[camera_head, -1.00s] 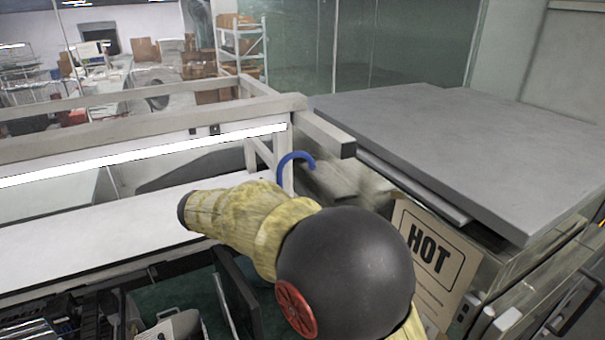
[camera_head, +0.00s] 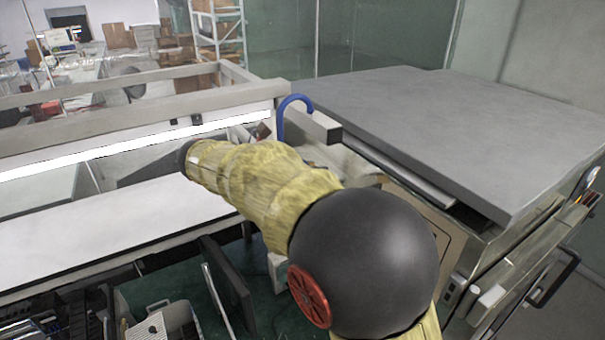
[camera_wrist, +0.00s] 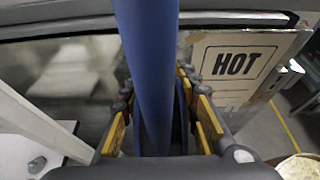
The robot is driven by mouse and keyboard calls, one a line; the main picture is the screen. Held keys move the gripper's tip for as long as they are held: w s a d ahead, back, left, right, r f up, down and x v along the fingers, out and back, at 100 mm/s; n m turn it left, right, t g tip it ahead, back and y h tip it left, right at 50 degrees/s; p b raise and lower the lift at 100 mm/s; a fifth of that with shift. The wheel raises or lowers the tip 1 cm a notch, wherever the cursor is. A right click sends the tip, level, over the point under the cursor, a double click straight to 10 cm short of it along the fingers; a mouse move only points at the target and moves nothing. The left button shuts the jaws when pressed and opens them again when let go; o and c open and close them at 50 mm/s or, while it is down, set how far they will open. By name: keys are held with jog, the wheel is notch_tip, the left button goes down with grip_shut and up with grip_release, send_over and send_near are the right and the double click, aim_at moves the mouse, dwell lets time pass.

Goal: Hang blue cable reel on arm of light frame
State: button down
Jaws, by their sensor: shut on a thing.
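The blue cable reel (camera_wrist: 150,60) runs up the middle of the wrist view, between the yellow-padded fingers of my gripper (camera_wrist: 165,120), which is shut on it. In the head view, only a curved blue hook-like part of the reel (camera_head: 281,115) shows above my arm, close to the arm of the light frame (camera_head: 315,124). I cannot tell whether the hook touches that arm. The rest of the reel and my gripper are hidden behind my yellow-sleeved arm in the head view. The light frame (camera_head: 120,127) is pale, with a bright strip light along its beam.
A large grey-topped machine (camera_head: 440,130) stands right of the frame arm, close by. A cardboard HOT sign (camera_wrist: 240,65) shows on the right of the wrist view. A white bench top (camera_head: 90,230) lies below the light. Shelving (camera_head: 218,30) stands in the background.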

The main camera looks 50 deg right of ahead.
jog(key=b+x, duration=0.2)
jog(key=x, duration=0.4)
jog(key=shift+f, duration=0.35)
dwell(0.5)
jog(key=c, duration=1.3)
grip_release()
jog(key=shift+f, duration=0.1)
jog(key=shift+o, duration=0.2)
jog(key=shift+a, duration=0.1)
jog(key=v, duration=1.2)
